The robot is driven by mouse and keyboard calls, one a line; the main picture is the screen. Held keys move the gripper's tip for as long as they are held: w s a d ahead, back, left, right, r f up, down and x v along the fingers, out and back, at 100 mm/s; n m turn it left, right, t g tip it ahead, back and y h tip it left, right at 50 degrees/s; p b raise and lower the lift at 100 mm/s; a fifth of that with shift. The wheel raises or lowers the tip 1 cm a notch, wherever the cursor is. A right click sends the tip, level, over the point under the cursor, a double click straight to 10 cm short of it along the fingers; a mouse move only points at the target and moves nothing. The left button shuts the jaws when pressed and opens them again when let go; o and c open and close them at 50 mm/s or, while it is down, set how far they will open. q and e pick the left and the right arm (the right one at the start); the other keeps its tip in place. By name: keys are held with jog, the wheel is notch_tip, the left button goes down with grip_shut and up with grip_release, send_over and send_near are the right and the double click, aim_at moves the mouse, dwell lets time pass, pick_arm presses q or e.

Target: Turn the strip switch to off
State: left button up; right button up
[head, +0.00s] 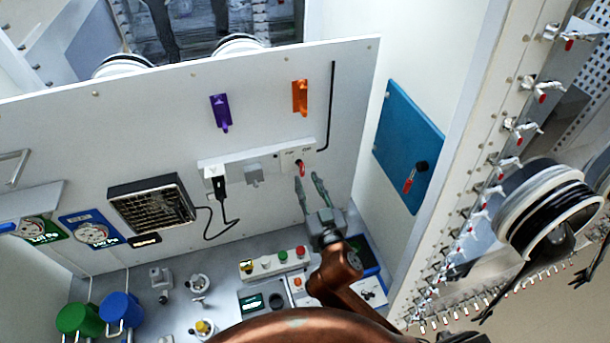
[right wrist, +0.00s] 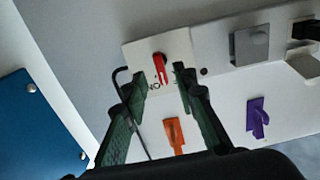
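The strip switch is a small red lever (head: 300,168) on the right end of the white power strip (head: 237,168), on the back panel. In the head view the lever points mostly down, with small dark marks above it. In the right wrist view the red lever (right wrist: 160,68) stands on its white plate (right wrist: 180,46), the lettering partly covered. My right gripper (head: 308,180) is open and empty, its fingertips just below the lever in the head view. In the right wrist view its two green fingers (right wrist: 158,88) lie on either side of the lever, apart from each other; contact cannot be told. My left gripper is not in view.
A black plug (head: 218,185) with a cable and a grey plug (head: 253,174) sit left along the strip. An orange hook (head: 300,97) and a purple hook (head: 220,111) are above. A blue panel (head: 408,145) is on the right wall. A button box (head: 275,262) stands below.

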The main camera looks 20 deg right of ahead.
jog(key=s, duration=0.8)
jog(key=shift+s, duration=0.25)
jog(key=shift+d, duration=0.15)
